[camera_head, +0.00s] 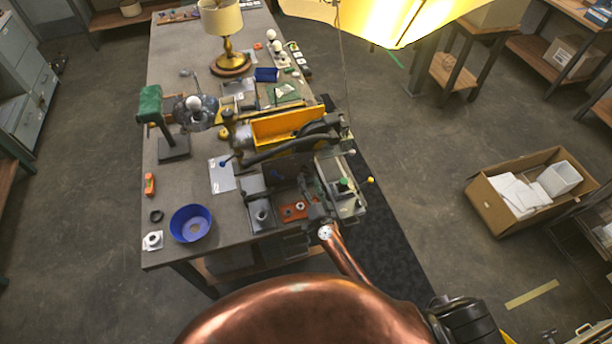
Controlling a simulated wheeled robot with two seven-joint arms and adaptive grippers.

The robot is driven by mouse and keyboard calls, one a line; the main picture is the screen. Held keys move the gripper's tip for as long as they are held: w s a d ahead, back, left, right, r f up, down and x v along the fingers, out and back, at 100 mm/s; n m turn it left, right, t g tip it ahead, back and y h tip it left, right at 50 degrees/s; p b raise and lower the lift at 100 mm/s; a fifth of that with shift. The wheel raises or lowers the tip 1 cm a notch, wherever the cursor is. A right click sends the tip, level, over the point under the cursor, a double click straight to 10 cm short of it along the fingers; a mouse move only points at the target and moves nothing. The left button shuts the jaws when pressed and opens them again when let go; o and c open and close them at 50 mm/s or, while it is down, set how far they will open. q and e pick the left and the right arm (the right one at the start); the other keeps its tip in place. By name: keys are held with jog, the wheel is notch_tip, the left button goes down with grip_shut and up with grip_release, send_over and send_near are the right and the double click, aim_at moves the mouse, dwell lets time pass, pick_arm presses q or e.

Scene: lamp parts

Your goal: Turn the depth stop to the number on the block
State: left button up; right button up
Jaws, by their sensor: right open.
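A dark machine (285,140) with a yellow-orange tray-like top stands at the right edge of the long bench. The depth stop cannot be made out on it. An orange-red block (294,211) with round dark spots lies at the machine's near side; no number is readable. My right gripper (312,203) is small and dark at the end of my copper arm, just right of the block in the picture. It is open; its fingers blend with the dark machine parts, and I cannot tell whether it touches anything. My left gripper is not in view.
A blue bowl (190,223), a white square piece (152,240) and a black ring (156,216) lie on the near left bench. A green-headed stand (150,105) and brass lamp (228,55) stand farther back. A cardboard box (480,200) sits on the floor, right.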

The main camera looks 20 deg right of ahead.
aim_at(305, 170)
jog(key=shift+w, duration=2.05)
jog(key=shift+c, duration=0.4)
jog(key=c, duration=0.9)
jog(key=shift+a, duration=0.2)
jog(key=shift+c, duration=0.9)
jog(key=shift+d, duration=0.1)
